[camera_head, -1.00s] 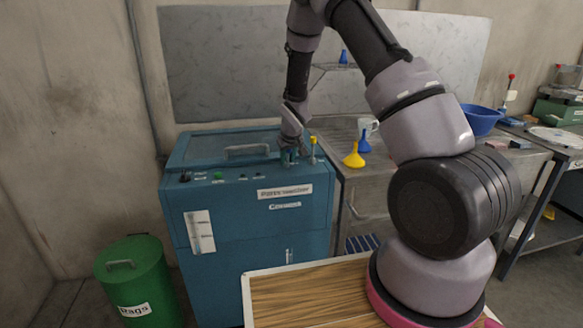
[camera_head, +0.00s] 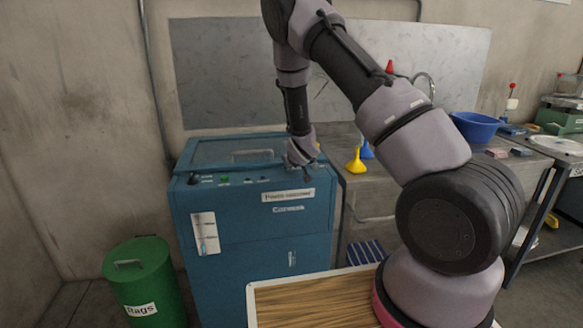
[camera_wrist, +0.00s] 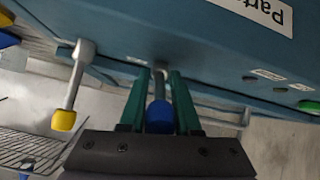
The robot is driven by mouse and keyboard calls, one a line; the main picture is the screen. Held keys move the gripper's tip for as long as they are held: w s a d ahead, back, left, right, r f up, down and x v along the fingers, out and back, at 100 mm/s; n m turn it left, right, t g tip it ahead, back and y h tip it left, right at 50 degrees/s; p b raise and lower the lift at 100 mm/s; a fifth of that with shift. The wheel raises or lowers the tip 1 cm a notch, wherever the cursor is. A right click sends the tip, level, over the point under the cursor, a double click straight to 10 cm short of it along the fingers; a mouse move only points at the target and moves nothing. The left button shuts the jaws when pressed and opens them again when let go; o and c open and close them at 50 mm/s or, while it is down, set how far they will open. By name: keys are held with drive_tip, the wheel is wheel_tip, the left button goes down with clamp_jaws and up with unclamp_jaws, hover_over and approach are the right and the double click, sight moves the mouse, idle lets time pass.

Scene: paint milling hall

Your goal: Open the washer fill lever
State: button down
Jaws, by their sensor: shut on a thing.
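The parts washer (camera_head: 250,235) is a teal cabinet at the left of the head view. My gripper (camera_head: 306,172) is at the right front of its top panel. In the wrist view, my gripper's green fingers (camera_wrist: 158,78) are shut around a grey lever with a blue tip (camera_wrist: 160,117). A second lever with a yellow tip (camera_wrist: 64,119) stands to the left, apart from the fingers. No label showing which is the fill lever is readable. In the head view, my gripper hides the blue-tipped lever.
A green rags bin (camera_head: 143,280) stands left of the washer. On the bench to the right are a yellow funnel (camera_head: 356,162) and a blue basin (camera_head: 476,126). A green button (camera_wrist: 308,107) and dark buttons are on the washer's panel.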

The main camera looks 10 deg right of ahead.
drive_tip(key=shift+s+f, duration=0.15)
drive_tip(key=c, duration=0.6)
unclamp_jaws()
drive_tip(key=v, duration=1)
drive_tip(key=shift+s+r, duration=0.25)
drive_tip(key=shift+r, duration=0.05)
